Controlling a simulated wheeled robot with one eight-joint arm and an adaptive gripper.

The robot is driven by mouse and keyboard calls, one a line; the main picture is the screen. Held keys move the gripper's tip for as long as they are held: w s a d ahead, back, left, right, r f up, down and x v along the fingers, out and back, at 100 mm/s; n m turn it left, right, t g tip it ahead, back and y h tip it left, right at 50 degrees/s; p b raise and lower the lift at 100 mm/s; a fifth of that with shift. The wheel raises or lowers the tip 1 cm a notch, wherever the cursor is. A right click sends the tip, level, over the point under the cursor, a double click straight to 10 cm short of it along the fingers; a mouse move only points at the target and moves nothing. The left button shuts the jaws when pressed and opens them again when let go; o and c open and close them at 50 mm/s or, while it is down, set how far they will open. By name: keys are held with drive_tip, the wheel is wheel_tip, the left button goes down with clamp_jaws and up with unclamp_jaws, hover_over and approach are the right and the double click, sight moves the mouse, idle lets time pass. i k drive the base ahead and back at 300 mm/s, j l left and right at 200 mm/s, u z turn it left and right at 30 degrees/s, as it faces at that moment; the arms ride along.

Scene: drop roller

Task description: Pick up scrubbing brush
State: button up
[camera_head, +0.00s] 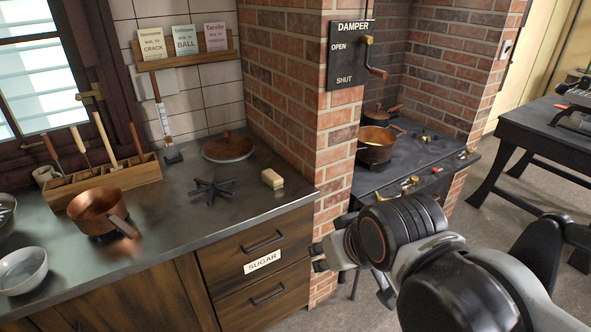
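A small cream block with a darker lower edge (272,179) lies on the dark metal counter (215,225), right of a black star-shaped piece; it looks like the scrubbing brush, but its bristles cannot be made out. My gripper (318,257) is in front of the drawers at the counter's right end, lower in the picture than the block and apart from it. Small dark tips show at its left end. Its fingers are small and partly hidden by my arm, so I cannot tell their opening. Nothing is visibly held.
The black star-shaped piece (213,188), a lidded pan (228,148), a copper pot (100,211) and a wooden tool rack (105,184) stand on the counter. A brick pillar (338,150) rises at its right end, beside the stove (415,160). The counter's front middle is clear.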

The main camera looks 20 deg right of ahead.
sight(275, 180)
drive_tip(key=i+j+z, duration=0.15)
drive_tip(key=i+z, duration=0.2)
drive_tip(key=i+j+z, duration=0.3)
drive_tip(key=i, duration=0.2)
